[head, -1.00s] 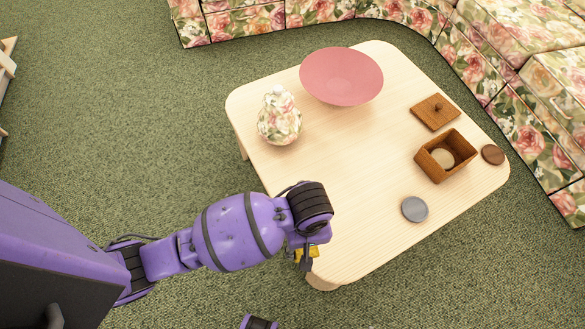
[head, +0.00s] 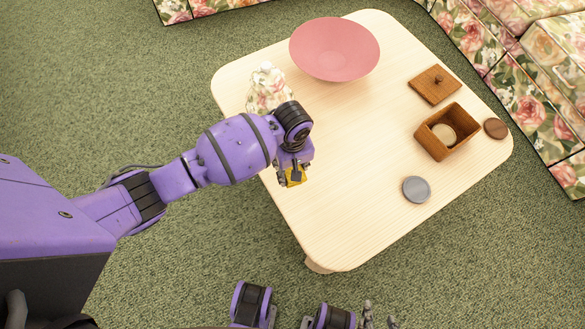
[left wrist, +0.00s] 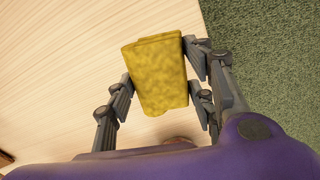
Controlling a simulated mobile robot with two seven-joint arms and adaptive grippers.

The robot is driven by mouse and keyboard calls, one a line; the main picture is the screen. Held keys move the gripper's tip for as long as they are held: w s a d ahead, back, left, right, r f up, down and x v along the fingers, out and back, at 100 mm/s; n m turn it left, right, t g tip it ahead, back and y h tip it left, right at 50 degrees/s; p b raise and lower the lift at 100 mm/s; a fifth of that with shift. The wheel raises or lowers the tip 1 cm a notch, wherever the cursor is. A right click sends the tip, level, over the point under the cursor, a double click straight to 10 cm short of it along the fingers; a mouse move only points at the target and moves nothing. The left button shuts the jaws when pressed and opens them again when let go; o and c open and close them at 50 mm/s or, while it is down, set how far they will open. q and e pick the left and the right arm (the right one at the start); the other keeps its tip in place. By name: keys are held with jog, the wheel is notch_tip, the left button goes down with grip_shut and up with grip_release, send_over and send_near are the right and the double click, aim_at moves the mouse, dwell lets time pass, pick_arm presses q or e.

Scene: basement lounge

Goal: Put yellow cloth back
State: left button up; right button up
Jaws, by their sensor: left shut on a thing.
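The yellow cloth (head: 297,178) is a small folded pad. My left gripper (head: 292,176) is shut on it and holds it over the left edge area of the pale wooden table (head: 345,205). In the left wrist view, the yellow cloth (left wrist: 160,72) sits between the fingers of my left gripper (left wrist: 158,85), with pale wood behind it and green carpet to the right. Two fingertips of my right gripper (head: 379,317) show apart at the bottom edge of the head view, off the table. The rest of it is cut off.
A floral jar (head: 268,85) stands close behind my left gripper. A pink bowl (head: 335,48) is at the back. An open wooden box (head: 432,145) with a round item inside, its lid (head: 435,84), a brown disc (head: 495,128) and a grey disc (head: 416,189) lie right. The table's middle is clear.

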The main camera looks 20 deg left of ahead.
pick_arm(q)
jog(key=w+f, duration=0.1)
jog(key=w+f+b, duration=0.1)
jog(key=shift+w+a+f, duration=0.1)
jog(key=shift+a+f, duration=0.25)
notch_tip(320, 180, down, 3)
jog(key=shift+r+b, duration=0.1)
jog(key=shift+b, duration=0.45)
jog(key=shift+r, duration=0.1)
pick_arm(e)
jog(key=shift+s+d+f, duration=0.1)
jog(key=shift+s+f, duration=0.35)
jog(key=shift+f, duration=0.15)
jog(key=shift+s+d+f, duration=0.1)
jog(key=shift+s+f, duration=0.3)
jog(key=shift+f, duration=0.2)
